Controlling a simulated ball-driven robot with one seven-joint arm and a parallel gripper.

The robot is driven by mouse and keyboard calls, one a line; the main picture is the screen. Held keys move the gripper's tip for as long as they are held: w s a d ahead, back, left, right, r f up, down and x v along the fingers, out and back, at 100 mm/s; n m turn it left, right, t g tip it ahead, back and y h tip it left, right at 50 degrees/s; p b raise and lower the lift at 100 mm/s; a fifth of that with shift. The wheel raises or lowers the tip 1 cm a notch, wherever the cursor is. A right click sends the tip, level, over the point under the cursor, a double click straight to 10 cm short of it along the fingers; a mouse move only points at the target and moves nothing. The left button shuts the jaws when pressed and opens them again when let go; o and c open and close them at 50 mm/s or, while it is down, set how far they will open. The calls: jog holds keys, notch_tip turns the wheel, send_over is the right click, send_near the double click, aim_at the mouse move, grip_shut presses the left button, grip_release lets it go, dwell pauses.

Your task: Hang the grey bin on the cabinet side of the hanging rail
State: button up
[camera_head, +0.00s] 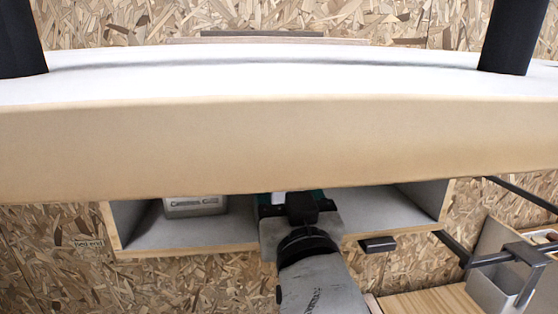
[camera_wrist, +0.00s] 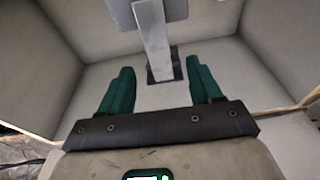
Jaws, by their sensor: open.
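My gripper (camera_head: 288,198) reaches into the open cabinet (camera_head: 130,248) under the pale upper panel. In the wrist view its two green fingers (camera_wrist: 160,88) are open and spread. A light grey upright piece with a dark foot (camera_wrist: 152,40) stands beyond and between them; I cannot tell what it belongs to, and nothing is clasped. A light grey bin (camera_head: 490,292) shows at the lower right, partly cut off, beside a dark bar and bracket (camera_head: 527,256). Dark rail pieces (camera_head: 452,246) run to the right of the cabinet; which one is the hanging rail is unclear.
A grey box with lettering (camera_head: 195,206) sits in the cabinet's left part. The wide pale panel (camera_head: 260,145) hides the cabinet's top. A small dark block (camera_head: 377,244) is at the cabinet's lower edge. A wooden surface (camera_head: 430,303) lies below right.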

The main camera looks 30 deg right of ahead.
jog(key=shift+p+x, duration=0.4)
jog(key=shift+x, duration=2.6)
jog(key=c, duration=1.1)
jog(key=shift+r, duration=0.1)
jog(key=shift+r+p, duration=1)
jog(key=shift+r, duration=0.2)
